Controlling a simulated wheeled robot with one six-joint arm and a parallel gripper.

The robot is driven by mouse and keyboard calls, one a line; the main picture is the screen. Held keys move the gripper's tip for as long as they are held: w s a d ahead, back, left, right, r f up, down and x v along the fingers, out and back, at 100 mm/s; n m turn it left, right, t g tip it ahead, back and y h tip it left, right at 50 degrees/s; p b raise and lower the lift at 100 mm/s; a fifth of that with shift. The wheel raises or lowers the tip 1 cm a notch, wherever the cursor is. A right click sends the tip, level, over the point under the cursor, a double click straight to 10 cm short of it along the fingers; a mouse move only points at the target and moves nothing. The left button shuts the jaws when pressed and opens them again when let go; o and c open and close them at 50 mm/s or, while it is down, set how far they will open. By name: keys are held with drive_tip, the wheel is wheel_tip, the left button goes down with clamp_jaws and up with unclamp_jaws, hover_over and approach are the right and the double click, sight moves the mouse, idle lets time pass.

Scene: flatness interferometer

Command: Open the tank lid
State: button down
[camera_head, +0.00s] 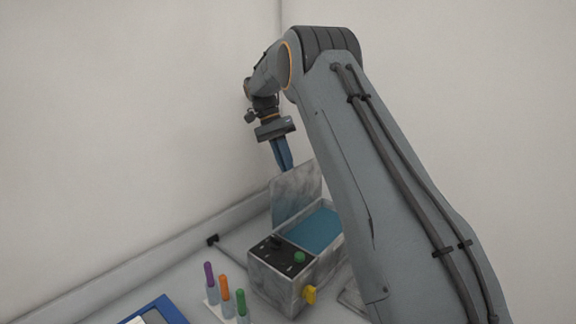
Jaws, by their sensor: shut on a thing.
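The tank (278,283) is a grey mottled box on the bench, with blue liquid (318,230) showing in its open top. Its lid (296,194) is a mottled grey panel standing raised along the tank's far left side. My gripper (286,167) is above the lid, pointing down, with its blue fingers together at the lid's upper edge. The fingers are shut on the lid. Part of the tank's right side is hidden behind my arm.
A rack holds purple (209,275), orange (225,288) and green (240,303) capped tubes. A blue tray (168,306) lies front left. Walls stand close behind.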

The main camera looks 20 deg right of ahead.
drive_tip(key=shift+a+f, duration=0.1)
drive_tip(key=shift+f, duration=0.3)
drive_tip(key=c, duration=1.8)
unclamp_jaws()
drive_tip(key=shift+r, duration=0.2)
drive_tip(key=shift+w, duration=0.1)
drive_tip(key=b+v, duration=0.3)
drive_tip(key=v, duration=0.4)
drive_tip(key=shift+w+a+r, duration=0.1)
drive_tip(key=shift+w+r, duration=0.1)
drive_tip(key=shift+r, duration=0.1)
